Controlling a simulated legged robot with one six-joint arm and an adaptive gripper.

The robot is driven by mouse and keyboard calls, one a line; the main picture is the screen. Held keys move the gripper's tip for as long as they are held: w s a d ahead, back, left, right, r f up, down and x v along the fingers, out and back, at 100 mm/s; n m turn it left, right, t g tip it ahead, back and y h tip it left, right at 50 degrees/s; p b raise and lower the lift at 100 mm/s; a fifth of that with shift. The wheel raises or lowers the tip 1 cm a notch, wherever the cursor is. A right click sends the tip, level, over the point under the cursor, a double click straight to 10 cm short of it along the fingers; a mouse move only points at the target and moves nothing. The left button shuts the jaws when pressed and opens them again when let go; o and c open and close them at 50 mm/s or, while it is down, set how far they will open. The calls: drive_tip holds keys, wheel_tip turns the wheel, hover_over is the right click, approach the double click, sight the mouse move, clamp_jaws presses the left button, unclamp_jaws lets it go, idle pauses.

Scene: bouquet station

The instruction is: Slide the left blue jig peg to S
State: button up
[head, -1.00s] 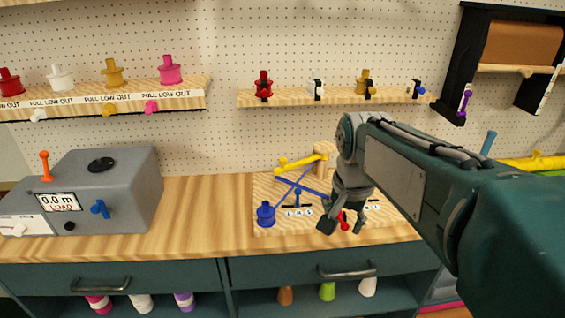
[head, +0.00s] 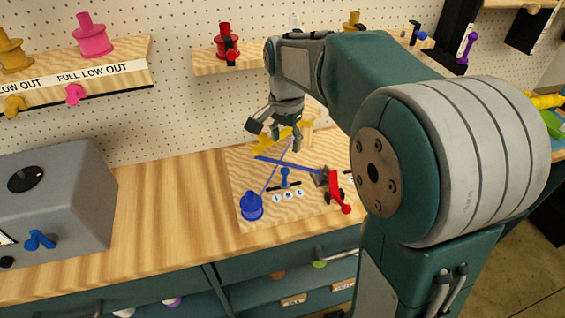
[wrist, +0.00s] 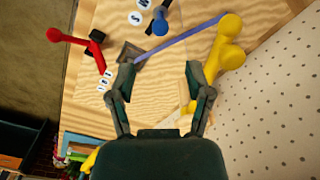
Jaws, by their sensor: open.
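The left blue jig peg (head: 285,176) stands upright in a short dark slot on the wooden jig board (head: 243,180). It is about midway along the slot, by the middle of three white letter discs. The S disc (head: 299,192) is at the slot's right end. My gripper (head: 274,138) is open and empty, above the back of the board by the yellow arm (head: 266,138), apart from the peg. Its open fingers (wrist: 161,73) also show in the wrist view.
A blue spool (head: 251,206) stands at the board's front left, with thin blue strips (head: 290,165) crossing behind the peg. A red lever (head: 336,190) is right of the peg. A grey box (head: 70,190) stands left, with bare bench (head: 175,200) between. Spools sit on shelves above.

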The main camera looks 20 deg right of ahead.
sight(284, 169)
wheel_tip(284, 169, down, 9)
drive_tip(key=shift+a+r, duration=0.15)
